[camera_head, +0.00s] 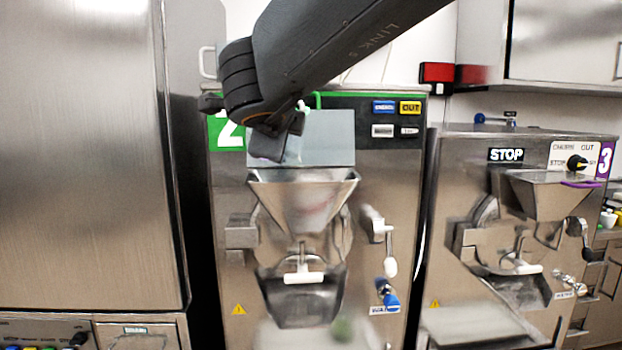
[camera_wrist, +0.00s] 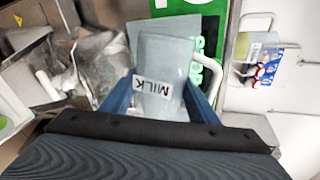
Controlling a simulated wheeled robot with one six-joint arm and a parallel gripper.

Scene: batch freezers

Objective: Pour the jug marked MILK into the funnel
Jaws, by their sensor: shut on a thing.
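The jug marked MILK (camera_wrist: 166,58) is a pale grey-blue, translucent vessel, with its white label facing the wrist camera. My gripper (camera_wrist: 158,101) is shut on it, with a blue finger on each side. In the head view my gripper (camera_head: 275,143) hangs above the left part of the steel funnel (camera_head: 304,200) on machine 2. Only a pale piece of the jug (camera_head: 293,150) shows there, so I cannot tell its tilt well. The funnel is wide at the top and narrows downward. No liquid stream is visible.
Machine 2 (camera_head: 228,275) has a grey-blue plate (camera_head: 332,138) behind the funnel and a white-knobbed lever (camera_head: 390,266) at right. Machine 3 (camera_head: 455,185), with its own hopper (camera_head: 545,195), stands to the right. A tall steel cabinet (camera_head: 80,150) stands left.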

